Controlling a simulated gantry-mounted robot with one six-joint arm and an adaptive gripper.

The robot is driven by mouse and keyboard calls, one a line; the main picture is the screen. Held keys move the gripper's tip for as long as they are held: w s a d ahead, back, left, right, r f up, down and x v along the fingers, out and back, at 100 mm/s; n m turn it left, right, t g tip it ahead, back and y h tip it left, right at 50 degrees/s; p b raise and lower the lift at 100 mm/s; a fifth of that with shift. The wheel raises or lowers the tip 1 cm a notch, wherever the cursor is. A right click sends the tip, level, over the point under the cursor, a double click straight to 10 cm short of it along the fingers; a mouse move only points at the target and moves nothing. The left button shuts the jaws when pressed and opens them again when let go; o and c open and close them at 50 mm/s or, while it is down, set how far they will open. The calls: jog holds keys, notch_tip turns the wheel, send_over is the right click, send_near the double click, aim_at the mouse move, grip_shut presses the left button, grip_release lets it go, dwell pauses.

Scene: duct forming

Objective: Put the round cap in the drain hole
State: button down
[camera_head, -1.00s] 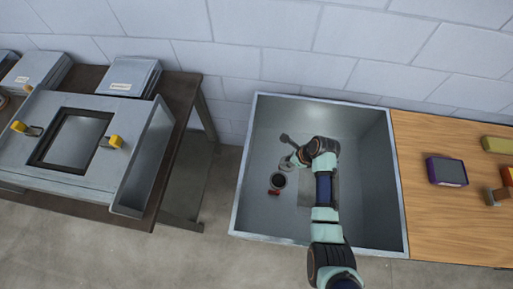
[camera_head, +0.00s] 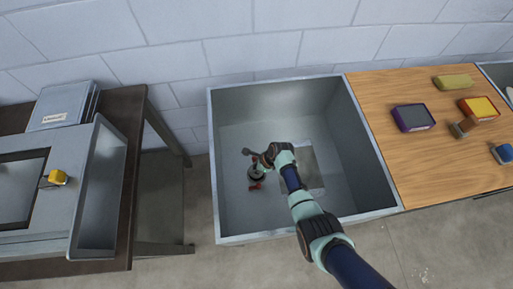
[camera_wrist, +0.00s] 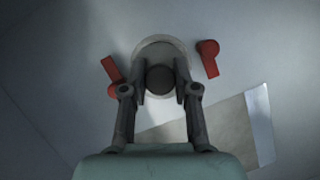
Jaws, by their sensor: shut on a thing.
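My gripper (camera_head: 262,165) is low in the metal sink (camera_head: 234,140), at the drain area. In the wrist view my gripper (camera_wrist: 160,82) is shut on the round cap (camera_wrist: 160,79), whose dark round middle shows between the fingers. A pale round rim shows around and beyond the fingertips. I cannot tell how much of it is cap and how much is drain surround. The drain hole is mostly hidden by the cap and gripper. I cannot tell whether the cap is seated or just above the hole.
Red handle-like pieces lie on either side of the drain, one left (camera_wrist: 112,72) and one right (camera_wrist: 208,58). A flat grey-beige sheet (camera_head: 318,165) lies on the sink floor. The wooden counter (camera_head: 410,160) at right holds several small items. A metal bench stands at left.

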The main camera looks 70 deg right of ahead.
jog(key=shift+f+b, duration=1.25)
jog(key=shift+f, duration=0.8)
jog(key=shift+f, duration=0.2)
jog(key=c, duration=0.9)
grip_release()
jog(key=p+v, duration=0.6)
jog(key=v, duration=0.6)
jog(key=shift+r+p, duration=0.25)
jog(key=shift+p, duration=0.1)
